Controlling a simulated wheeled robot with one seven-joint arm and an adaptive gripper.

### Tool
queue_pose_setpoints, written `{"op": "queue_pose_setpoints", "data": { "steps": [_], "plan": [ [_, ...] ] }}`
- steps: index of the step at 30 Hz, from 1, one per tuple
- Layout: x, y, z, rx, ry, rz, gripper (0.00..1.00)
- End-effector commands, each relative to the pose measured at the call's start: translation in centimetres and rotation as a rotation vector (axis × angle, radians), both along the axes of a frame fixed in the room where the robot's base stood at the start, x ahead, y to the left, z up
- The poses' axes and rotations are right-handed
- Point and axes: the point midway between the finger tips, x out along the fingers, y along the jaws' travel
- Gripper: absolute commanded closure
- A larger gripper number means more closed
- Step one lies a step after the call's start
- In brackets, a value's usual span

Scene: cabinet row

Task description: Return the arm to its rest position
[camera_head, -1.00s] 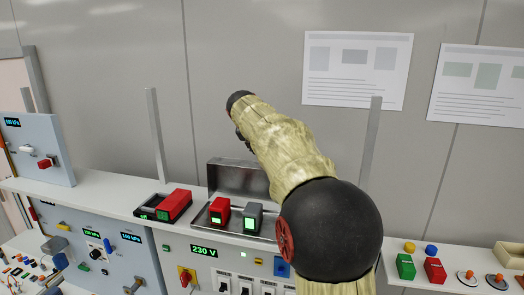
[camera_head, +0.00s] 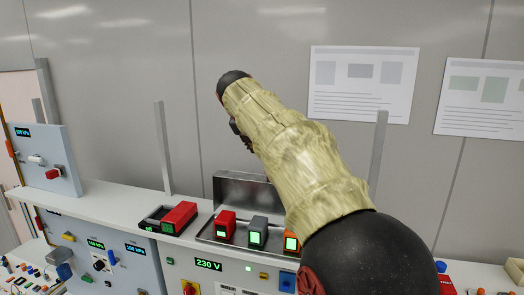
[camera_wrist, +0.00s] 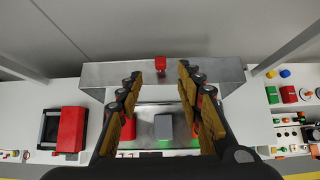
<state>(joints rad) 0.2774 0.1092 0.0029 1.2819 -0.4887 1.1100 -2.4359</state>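My arm (camera_head: 295,155) crosses the head view from lower right to upper left, in front of the wall. My gripper's fingers are not clearly visible there. In the wrist view my gripper (camera_wrist: 159,74) is open, its two fingers well apart with nothing held between them. Beyond the fingers is an open metal case (camera_head: 213,236) with a raised lid. It holds a red block (camera_head: 225,223), a grey block (camera_head: 258,231) and an orange block (camera_head: 291,241), partly hidden by my arm. My fingers partly cover the outer blocks in the wrist view.
A red block (camera_head: 181,215) sits in a black holder on the shelf (camera_head: 110,202), left of the case. Upright grey posts (camera_head: 163,148) rise from the shelf. Instrument panels with a 230 V display (camera_head: 208,265) are below. Red and green blocks (camera_wrist: 289,94) stand at the right.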

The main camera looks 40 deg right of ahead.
Motion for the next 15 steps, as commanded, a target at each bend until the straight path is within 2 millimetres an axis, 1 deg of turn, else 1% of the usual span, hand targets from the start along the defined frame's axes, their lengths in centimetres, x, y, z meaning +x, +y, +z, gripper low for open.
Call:
{"op": "queue_pose_setpoints", "data": {
  "steps": [11,15],
  "plan": [
    [0.03,-0.03,-0.03,0.000,-0.001,-0.001,0.64],
    [0.05,-0.04,-0.02,0.028,-0.038,-0.046,0.64]
  ]
}}
